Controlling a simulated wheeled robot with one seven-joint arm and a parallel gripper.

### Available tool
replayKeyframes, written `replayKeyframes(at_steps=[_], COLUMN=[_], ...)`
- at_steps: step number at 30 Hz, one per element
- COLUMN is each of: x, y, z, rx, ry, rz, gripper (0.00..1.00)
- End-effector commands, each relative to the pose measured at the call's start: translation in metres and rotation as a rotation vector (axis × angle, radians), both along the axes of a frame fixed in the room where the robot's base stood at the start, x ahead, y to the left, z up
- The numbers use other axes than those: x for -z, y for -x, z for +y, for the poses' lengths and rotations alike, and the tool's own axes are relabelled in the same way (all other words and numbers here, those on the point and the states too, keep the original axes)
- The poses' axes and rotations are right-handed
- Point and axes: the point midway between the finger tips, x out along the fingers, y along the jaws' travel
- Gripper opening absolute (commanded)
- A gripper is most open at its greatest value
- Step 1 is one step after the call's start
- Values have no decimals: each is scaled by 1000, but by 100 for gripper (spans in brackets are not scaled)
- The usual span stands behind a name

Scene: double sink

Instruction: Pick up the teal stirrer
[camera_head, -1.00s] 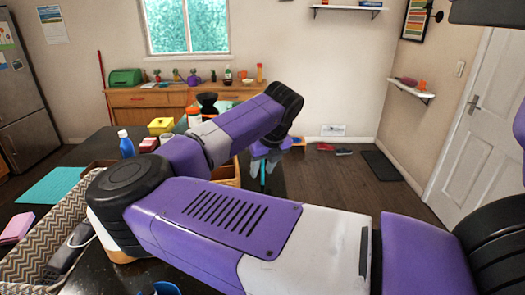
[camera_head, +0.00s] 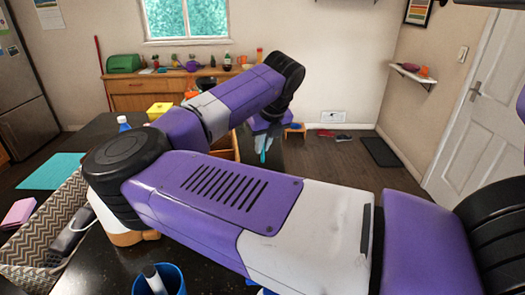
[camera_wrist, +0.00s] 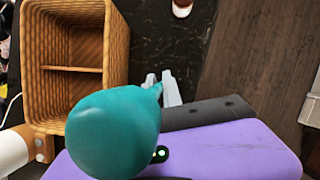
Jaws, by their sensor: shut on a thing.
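The teal stirrer (camera_wrist: 115,130) is held in my gripper (camera_wrist: 166,90). In the wrist view its wide, rounded teal end is close to the camera, and its narrow part runs to the pale fingertips. The fingers are shut on that narrow part. In the head view my gripper (camera_head: 262,142) hangs below the end of my arm, past the dark counter's right side, with a little teal of the stirrer (camera_head: 263,157) below it. My arm hides much of the counter in that view.
A wicker basket (camera_wrist: 118,60) with a divider stands left of my gripper in the wrist view. Dark wooden floor (camera_wrist: 245,60) lies to the right. In the head view, a blue cup (camera_head: 174,281) with an item inside and a zigzag-patterned box (camera_head: 52,226) stand near the front.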

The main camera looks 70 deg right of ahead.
Motion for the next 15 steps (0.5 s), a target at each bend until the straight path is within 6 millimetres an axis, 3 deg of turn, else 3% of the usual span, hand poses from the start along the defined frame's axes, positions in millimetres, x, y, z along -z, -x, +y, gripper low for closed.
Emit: replayKeyframes(at_steps=[15], x=[-131], y=[0], z=[-1], rx=[-1], ry=[2], rz=[-2], gripper=[0])
